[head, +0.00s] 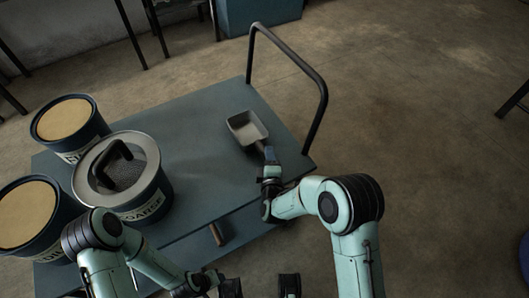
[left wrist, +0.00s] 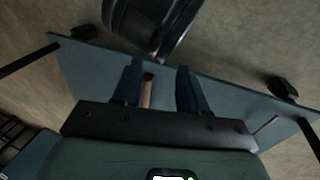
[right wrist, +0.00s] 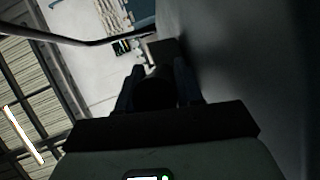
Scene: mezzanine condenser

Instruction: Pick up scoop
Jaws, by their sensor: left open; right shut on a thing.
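The grey metal scoop (head: 246,127) is over the right part of the blue-grey cart top (head: 200,123), its pan pointing away from me. My right gripper (head: 269,166) is shut on its handle. In the right wrist view the dark handle (right wrist: 156,88) sits between the fingers; the pan is hard to make out there. I cannot tell whether the scoop touches the cart top. My left gripper (left wrist: 158,86) is open and empty at the near side of the cart. A brown peg-like handle (head: 216,234) shows beyond its fingers in the left wrist view.
A black push rail (head: 302,62) rises at the cart's far right end. The middle of the cart top is clear.

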